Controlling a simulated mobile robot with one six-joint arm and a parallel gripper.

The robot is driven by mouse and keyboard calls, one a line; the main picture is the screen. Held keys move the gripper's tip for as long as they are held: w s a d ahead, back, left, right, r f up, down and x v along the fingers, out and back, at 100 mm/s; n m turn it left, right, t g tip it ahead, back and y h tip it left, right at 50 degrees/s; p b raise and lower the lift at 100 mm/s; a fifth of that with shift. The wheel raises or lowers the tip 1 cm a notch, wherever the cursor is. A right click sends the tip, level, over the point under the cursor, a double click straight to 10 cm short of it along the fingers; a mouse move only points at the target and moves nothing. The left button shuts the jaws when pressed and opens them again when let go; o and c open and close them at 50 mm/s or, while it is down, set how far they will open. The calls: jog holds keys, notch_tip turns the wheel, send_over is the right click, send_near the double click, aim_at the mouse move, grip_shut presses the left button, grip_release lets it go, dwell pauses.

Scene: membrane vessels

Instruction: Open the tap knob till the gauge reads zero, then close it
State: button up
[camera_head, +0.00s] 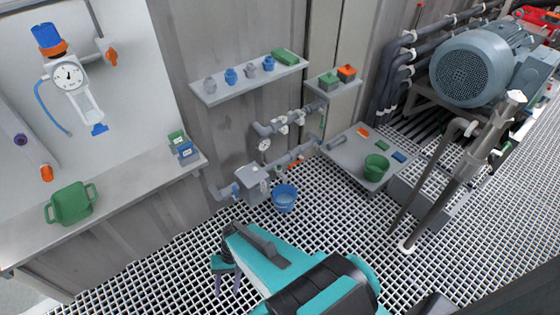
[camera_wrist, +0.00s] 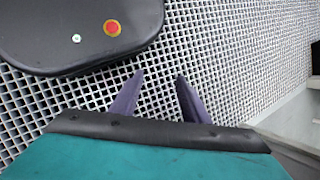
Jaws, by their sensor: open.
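A round white gauge (camera_head: 69,76) with a dark needle hangs on the pale wall panel at the upper left, under a blue cap and orange collar. Its reading is too small to tell. An orange tap knob (camera_head: 111,56) sits to its right, on a grey fitting. A smaller gauge (camera_head: 265,145) is on the wall pipes near the middle; I cannot tell which gauge and knob the task means. My gripper (camera_head: 228,285) is low in the head view, far from both; its purple fingers also show in the wrist view (camera_wrist: 159,78), apart and empty over the grating.
A grey bench (camera_head: 120,180) bears a green two-handled vessel (camera_head: 71,204) and small boxes. A blue bucket (camera_head: 285,198) stands on the floor by a valve box. A low table (camera_head: 345,160) with a green bucket and a large motor (camera_head: 480,65) are at right. Grating around my gripper is clear.

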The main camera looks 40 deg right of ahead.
jog(key=s+d+r+n+g+h+p, duration=0.2)
jog(key=s+d+r+n+h+p, duration=0.3)
jog(key=s+r+p, duration=0.2)
jog(key=shift+s+d+g, duration=0.2)
jog(key=shift+s+g, duration=0.1)
jog(key=shift+g, duration=0.1)
jog(key=shift+c, duration=1.4)
